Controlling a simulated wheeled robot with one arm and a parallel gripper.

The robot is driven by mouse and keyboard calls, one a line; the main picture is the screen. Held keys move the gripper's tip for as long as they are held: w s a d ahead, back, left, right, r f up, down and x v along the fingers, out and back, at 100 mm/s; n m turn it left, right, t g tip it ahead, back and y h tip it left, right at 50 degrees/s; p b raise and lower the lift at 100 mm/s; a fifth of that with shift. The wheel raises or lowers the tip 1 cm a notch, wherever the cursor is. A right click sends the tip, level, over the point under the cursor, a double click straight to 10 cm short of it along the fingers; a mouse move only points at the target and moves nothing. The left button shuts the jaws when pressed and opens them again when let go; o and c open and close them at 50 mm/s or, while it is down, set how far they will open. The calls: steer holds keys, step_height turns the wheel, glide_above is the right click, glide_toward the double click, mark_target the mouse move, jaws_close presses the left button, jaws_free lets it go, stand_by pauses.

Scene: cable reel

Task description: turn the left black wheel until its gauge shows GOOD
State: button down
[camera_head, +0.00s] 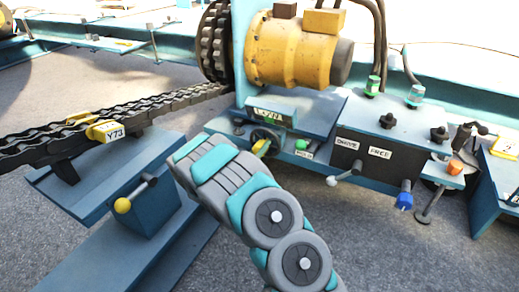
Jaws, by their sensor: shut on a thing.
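A small black wheel (267,136) sits on the front of the teal machine base, below the yellow motor. A green knob (301,145) is right of the wheel.
A yellow motor (290,50) and chain sprocket (214,45) stand behind. A heavy chain (150,104) with a Y73 tag (104,131) runs left over a teal stand (95,190). A lever (345,173), blue knob (404,200) and orange cap (455,167) stick out at right.

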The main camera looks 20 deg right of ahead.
mark_target(257, 151)
steer(key=m, duration=0.4)
steer(key=shift+b, duration=0.35)
steer(key=shift+r+m+b, duration=0.1)
steer(key=shift+m+b, duration=0.45)
steer(key=shift+m, duration=1.15)
steer(key=shift+c, duration=0.2)
jaws_free()
steer(key=shift+p+v, duration=0.4)
steer(key=shift+v, duration=3.5)
